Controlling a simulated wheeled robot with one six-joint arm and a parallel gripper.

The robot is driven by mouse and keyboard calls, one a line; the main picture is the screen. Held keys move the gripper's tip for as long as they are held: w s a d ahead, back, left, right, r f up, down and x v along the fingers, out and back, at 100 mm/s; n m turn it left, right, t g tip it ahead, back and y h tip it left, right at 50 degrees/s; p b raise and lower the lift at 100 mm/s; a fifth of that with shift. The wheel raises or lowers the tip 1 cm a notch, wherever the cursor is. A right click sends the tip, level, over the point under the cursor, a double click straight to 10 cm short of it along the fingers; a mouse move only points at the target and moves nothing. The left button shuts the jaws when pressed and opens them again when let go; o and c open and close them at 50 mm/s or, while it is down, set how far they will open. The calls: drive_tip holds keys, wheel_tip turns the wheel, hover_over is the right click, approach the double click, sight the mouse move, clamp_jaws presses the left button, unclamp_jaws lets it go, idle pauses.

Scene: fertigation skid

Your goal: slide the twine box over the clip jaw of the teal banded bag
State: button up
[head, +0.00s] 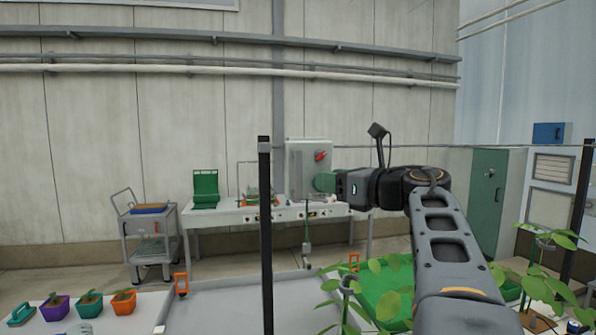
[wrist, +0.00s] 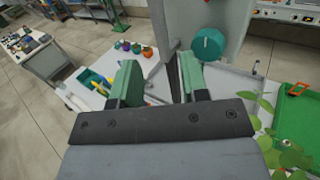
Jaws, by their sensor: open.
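My gripper (head: 322,182) is held out to the left in the middle of the head view, high above the floor and the front tables. In the wrist view its two green-faced fingers (wrist: 160,80) stand wide apart. Nothing is held between them; a dark upright post shows in the gap behind. I cannot make out the twine box in either view. I cannot make out the teal banded bag or its clip jaw either.
A dark post (head: 265,230) stands left of my gripper. Potted seedlings (head: 90,303) sit at lower left. A white bench (head: 225,214) stands at the back, a trolley (head: 150,235) beside it. A green tray (head: 385,290) and leafy plants (head: 540,265) lie at right.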

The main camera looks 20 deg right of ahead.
sight(301, 175)
drive_tip(key=p+x, duration=0.2)
drive_tip(key=x, duration=0.7)
drive_tip(key=shift+w+a+p, duration=0.15)
drive_tip(key=shift+w+p, duration=0.15)
drive_tip(key=shift+p, duration=0.05)
clamp_jaws()
